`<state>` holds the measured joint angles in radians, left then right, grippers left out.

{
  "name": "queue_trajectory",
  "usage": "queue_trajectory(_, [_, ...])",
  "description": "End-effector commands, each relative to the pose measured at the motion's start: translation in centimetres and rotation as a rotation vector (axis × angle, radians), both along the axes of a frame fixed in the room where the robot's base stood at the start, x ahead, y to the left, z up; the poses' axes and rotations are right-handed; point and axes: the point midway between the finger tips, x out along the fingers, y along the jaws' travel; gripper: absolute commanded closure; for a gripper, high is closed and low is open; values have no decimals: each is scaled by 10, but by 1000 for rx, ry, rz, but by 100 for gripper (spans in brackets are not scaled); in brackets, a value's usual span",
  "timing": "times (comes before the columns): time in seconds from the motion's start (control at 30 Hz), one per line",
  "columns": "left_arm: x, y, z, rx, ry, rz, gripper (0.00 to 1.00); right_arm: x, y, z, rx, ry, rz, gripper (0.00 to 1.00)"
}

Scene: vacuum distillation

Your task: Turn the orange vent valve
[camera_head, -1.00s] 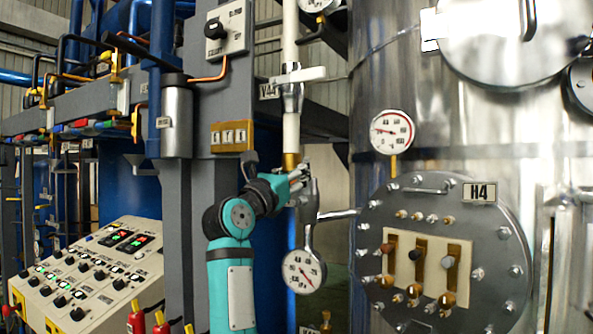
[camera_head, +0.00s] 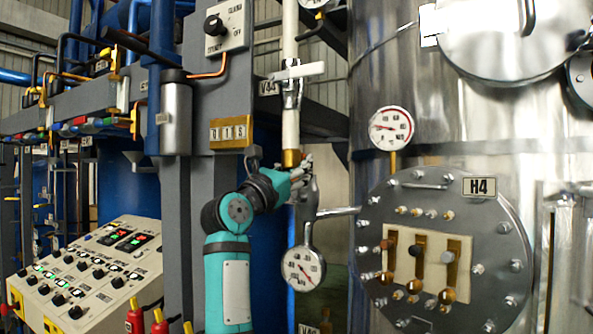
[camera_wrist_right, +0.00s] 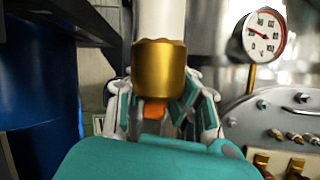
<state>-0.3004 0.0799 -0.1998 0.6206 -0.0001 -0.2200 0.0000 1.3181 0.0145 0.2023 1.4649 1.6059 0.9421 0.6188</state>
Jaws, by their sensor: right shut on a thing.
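The orange vent valve (camera_wrist_right: 154,110) shows in the wrist view as a small orange piece just under a brass collar (camera_wrist_right: 160,66) on a white vertical pipe. In the head view the brass collar (camera_head: 291,158) is at the pipe's lower end; the orange piece is hidden there. My right gripper (camera_head: 303,180) is at the collar's lower end. In the wrist view its fingers (camera_wrist_right: 160,112) stand on both sides of the orange piece and are shut on it; the exact contact is partly hidden. My left gripper is not in view.
A round gauge (camera_head: 303,268) hangs just below the gripper. A steel vessel with a bolted H4 flange (camera_head: 480,225) stands to the right, with another gauge (camera_head: 391,128). A grey column (camera_head: 205,110) and a control panel (camera_head: 95,265) are on the left.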

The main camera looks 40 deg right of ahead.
Motion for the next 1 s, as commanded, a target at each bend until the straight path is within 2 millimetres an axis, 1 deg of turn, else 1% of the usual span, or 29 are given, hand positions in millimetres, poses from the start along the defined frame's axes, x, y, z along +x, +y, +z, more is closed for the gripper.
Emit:
queue_trajectory(0.03, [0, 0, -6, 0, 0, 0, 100, -2, -1, -6, 15, -28, -2, 100])
queue_trajectory(0.4, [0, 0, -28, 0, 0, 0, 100, -23, -8, -16, 110, -348, -6, 100])
queue_trajectory(0.67, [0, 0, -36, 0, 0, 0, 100, -36, -12, -27, 179, -585, -7, 100])
queue_trajectory(1.0, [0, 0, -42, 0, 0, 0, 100, -48, -15, -46, 268, -892, -8, 100])
